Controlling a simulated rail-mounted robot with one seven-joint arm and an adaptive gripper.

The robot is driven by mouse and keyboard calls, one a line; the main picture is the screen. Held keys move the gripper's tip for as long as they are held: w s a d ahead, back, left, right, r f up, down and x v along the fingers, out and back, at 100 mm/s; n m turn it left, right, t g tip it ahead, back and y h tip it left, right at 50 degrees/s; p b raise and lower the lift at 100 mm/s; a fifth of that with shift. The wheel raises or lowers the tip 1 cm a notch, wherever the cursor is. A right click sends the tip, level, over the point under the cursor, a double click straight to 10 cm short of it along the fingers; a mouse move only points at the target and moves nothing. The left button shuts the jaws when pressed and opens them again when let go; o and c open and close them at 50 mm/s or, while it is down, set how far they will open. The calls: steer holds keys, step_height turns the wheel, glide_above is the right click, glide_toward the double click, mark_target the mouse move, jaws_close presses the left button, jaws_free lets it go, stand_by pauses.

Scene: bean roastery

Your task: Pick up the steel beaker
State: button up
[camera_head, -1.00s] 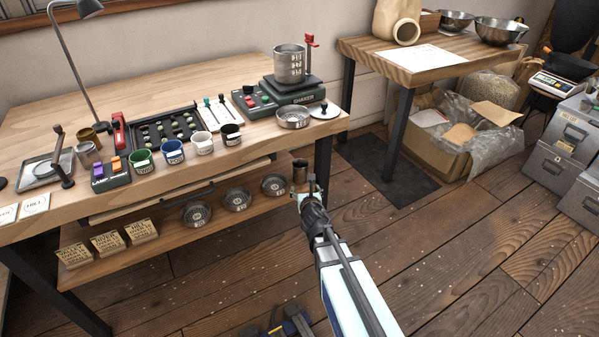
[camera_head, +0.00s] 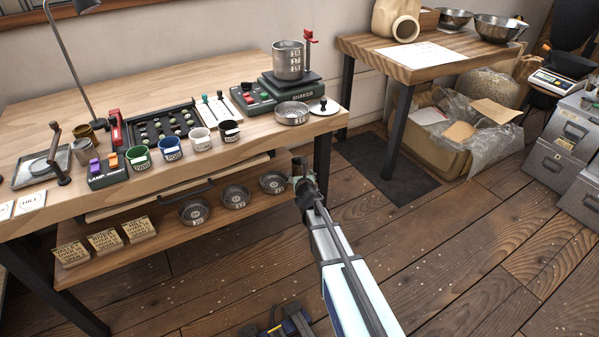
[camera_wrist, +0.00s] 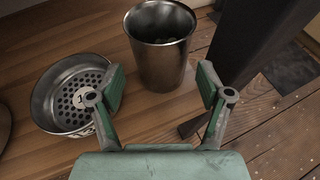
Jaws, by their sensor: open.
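A steel beaker (camera_wrist: 160,55) stands upright on the lower wooden shelf in the wrist view, with something greenish inside it. My gripper (camera_wrist: 160,88) is open, its two green-padded fingers spread apart. The beaker is just ahead of the fingertips, roughly centred between them, and nothing is held. In the head view my gripper (camera_head: 303,180) is at the right end of the lower shelf and mostly hides the beaker there.
A round perforated pan (camera_wrist: 72,100) sits on the shelf left of the beaker, close to my left finger. A dark table leg (camera_wrist: 255,55) rises close to the right. The workbench top (camera_head: 150,88) overhangs the shelf. Open floor (camera_head: 430,250) lies right of the bench.

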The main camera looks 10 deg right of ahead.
mark_target(300, 171)
steer(key=b+x, duration=0.1)
steer(key=x, duration=0.4)
steer(key=shift+f, duration=0.1)
steer(key=shift+s, duration=0.1)
steer(key=c, duration=1.1)
steer(key=shift+c, duration=0.2)
